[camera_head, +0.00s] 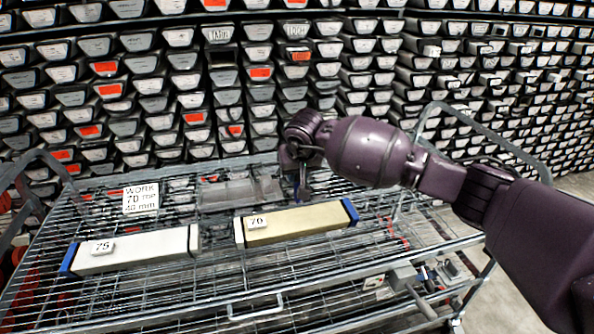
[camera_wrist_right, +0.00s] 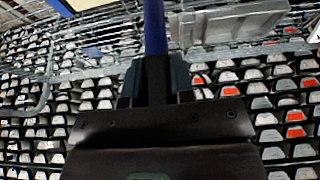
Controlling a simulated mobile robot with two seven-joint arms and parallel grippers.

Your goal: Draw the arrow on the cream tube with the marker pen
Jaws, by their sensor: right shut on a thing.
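The cream tube (camera_head: 295,223) lies on the wire rack with a "70" label and a blue cap at its right end. My right gripper (camera_head: 299,172) is above and behind the tube, near its middle. It is shut on a blue marker pen, which points down toward the tube; whether the tip touches is hard to tell. In the right wrist view the blue pen (camera_wrist_right: 154,28) stands between the fingers (camera_wrist_right: 155,80). Part of the cream tube (camera_wrist_right: 100,8) shows at the top edge there. My left gripper is not in view.
A white tube (camera_head: 140,251) labelled "75", with a blue left cap, lies left of the cream one. A sign (camera_head: 140,198) reading "WORK 70" and a clear tray (camera_head: 225,192) are behind. Shelves of core boxes (camera_head: 160,85) fill the background. The rack's front is clear.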

